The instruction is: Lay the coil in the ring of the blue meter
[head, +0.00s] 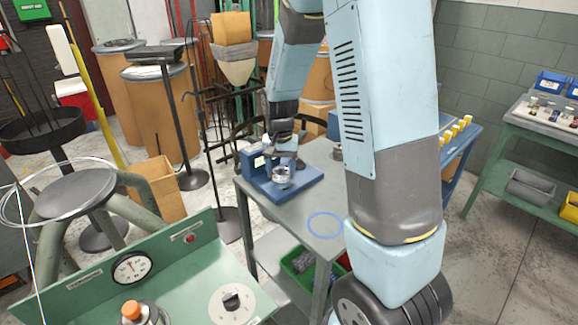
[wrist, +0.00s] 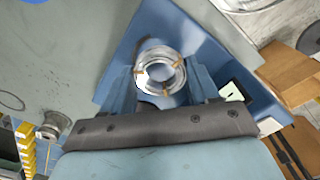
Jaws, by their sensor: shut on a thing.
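The blue meter (head: 262,176) stands on a grey table, with a blue base and an upright block at its left. Its silvery ring (head: 282,176) is on the base. My gripper (head: 284,157) is directly above that ring, pointing down. In the wrist view, my gripper (wrist: 163,78) has its two fingers either side of a shiny round coil (wrist: 148,60), shut on it. Brass-coloured tabs of the ring show around it. The coil and ring overlap in this view, so I cannot tell whether the coil rests in the ring or hangs just above it.
The grey table (head: 300,205) has bare room at its front, with a blue circle (head: 325,225) marked on it. A green console (head: 190,270) with dial and knob stands at the front left. A small metal part (wrist: 55,125) stands beside the meter.

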